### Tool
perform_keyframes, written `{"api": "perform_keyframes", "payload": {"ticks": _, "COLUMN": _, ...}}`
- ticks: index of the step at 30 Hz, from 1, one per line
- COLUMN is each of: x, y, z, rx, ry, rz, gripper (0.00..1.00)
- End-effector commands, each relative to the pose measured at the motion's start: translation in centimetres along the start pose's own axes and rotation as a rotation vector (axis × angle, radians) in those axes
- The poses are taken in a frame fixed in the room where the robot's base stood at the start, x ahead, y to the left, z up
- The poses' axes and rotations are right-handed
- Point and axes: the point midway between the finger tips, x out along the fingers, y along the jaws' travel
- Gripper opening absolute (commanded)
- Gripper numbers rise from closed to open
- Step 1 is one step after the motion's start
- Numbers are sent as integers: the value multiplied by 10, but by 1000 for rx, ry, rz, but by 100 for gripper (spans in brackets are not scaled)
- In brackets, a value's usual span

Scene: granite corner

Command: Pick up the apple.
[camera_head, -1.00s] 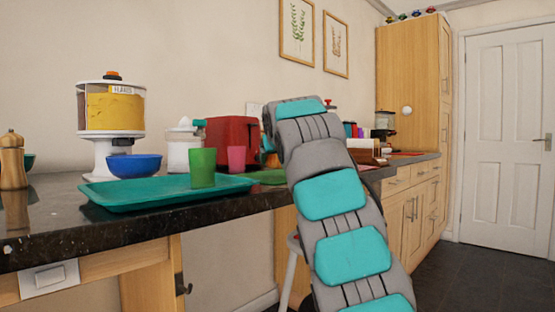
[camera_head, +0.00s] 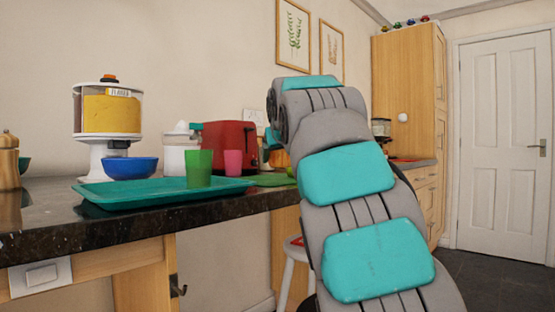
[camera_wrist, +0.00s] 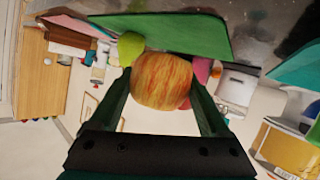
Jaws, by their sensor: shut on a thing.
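The apple (camera_wrist: 161,80), red and yellow streaked, shows in the wrist view between the two dark fingers of my gripper (camera_wrist: 160,88). The fingers are shut on its sides. The apple appears in front of a green board (camera_wrist: 185,32); I cannot tell how far above the counter it is. In the head view my arm hides the gripper and the apple.
A teal tray (camera_head: 120,197) with a green cup (camera_head: 198,168) lies on the dark counter (camera_head: 60,228). A pink cup (camera_head: 233,162), blue bowl (camera_head: 130,167) and red toaster (camera_head: 230,140) stand close by. A green round thing (camera_wrist: 130,47) is beside the apple. A stool (camera_head: 297,250) stands below.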

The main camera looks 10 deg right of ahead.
Motion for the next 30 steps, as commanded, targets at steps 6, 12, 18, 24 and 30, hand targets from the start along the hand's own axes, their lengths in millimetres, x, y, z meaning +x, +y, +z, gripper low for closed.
{"api": "perform_keyframes", "payload": {"ticks": 6, "x": -34, "y": 2, "z": 11, "rx": -1, "ry": 0, "rz": 0, "gripper": 19}}
{"api": "perform_keyframes", "payload": {"ticks": 12, "x": -60, "y": 4, "z": 19, "rx": 1, "ry": 1, "rz": 0, "gripper": 19}}
{"api": "perform_keyframes", "payload": {"ticks": 18, "x": -76, "y": 6, "z": 24, "rx": 0, "ry": -1, "rz": 0, "gripper": 19}}
{"api": "perform_keyframes", "payload": {"ticks": 24, "x": -82, "y": 7, "z": 27, "rx": 0, "ry": -1, "rz": 0, "gripper": 19}}
{"api": "perform_keyframes", "payload": {"ticks": 30, "x": -82, "y": 7, "z": 27, "rx": 0, "ry": -1, "rz": 0, "gripper": 19}}
